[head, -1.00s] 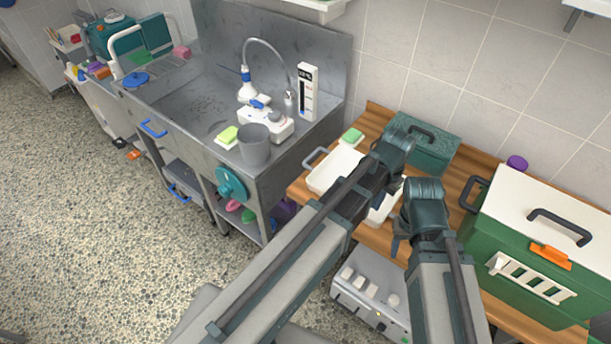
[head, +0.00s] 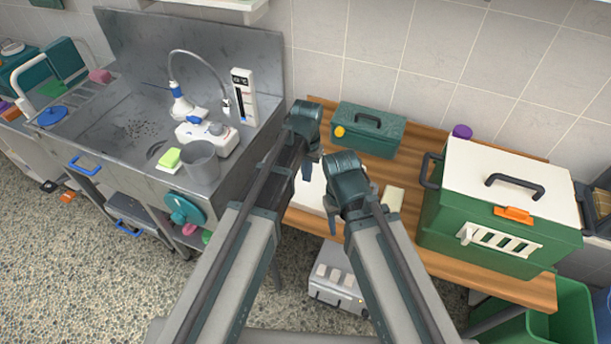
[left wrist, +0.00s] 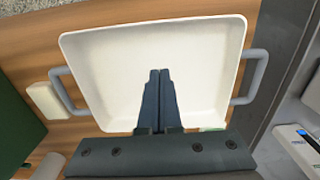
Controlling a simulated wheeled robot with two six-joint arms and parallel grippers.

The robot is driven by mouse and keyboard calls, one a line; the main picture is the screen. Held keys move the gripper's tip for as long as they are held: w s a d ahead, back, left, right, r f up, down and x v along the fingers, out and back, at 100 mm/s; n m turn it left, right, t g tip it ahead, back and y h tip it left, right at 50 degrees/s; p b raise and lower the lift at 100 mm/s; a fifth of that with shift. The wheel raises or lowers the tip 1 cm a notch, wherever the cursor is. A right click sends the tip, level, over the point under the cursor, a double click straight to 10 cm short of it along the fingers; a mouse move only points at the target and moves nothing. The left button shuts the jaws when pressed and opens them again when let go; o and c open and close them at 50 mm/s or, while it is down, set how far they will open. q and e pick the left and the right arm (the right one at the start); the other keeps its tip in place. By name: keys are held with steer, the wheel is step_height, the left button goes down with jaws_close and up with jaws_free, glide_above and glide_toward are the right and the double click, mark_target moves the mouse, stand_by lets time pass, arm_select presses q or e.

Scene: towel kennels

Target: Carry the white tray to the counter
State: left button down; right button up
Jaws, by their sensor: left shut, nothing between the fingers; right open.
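The white tray (head: 308,192) lies on the wooden worktop (head: 490,278) beside the sink, largely hidden by my arms in the head view. In the left wrist view the tray (left wrist: 105,75) looks empty, with a grey handle (left wrist: 62,92) at the left and another grey handle (left wrist: 256,78) at the right. My left gripper (head: 313,156) is shut and empty; its fingers (left wrist: 160,72) show over the tray's middle, between the handles and apart from both. My right gripper (head: 334,208) is open near the tray's right part; its fingers are partly hidden.
A cream block (head: 393,198) lies beside the tray. A green box (head: 370,130) stands behind, and a large green case with white lid (head: 510,185) stands right. The steel sink (head: 120,120) with a grey cup (head: 201,162) is left. A grey device (head: 335,285) sits below.

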mark_target(307, 195)
arm_select(q)
step_height(307, 195, down, 8)
steer(key=b, duration=0.7)
steer(key=s, duration=0.2)
steer(key=shift+s+a+r, duration=0.25)
steer(key=shift+s+a, duration=0.1)
steer(key=shift+s, duration=0.05)
steer(key=shift+s+a, duration=0.25)
steer(key=shift+s, duration=0.3)
steer(key=shift+w, duration=0.1)
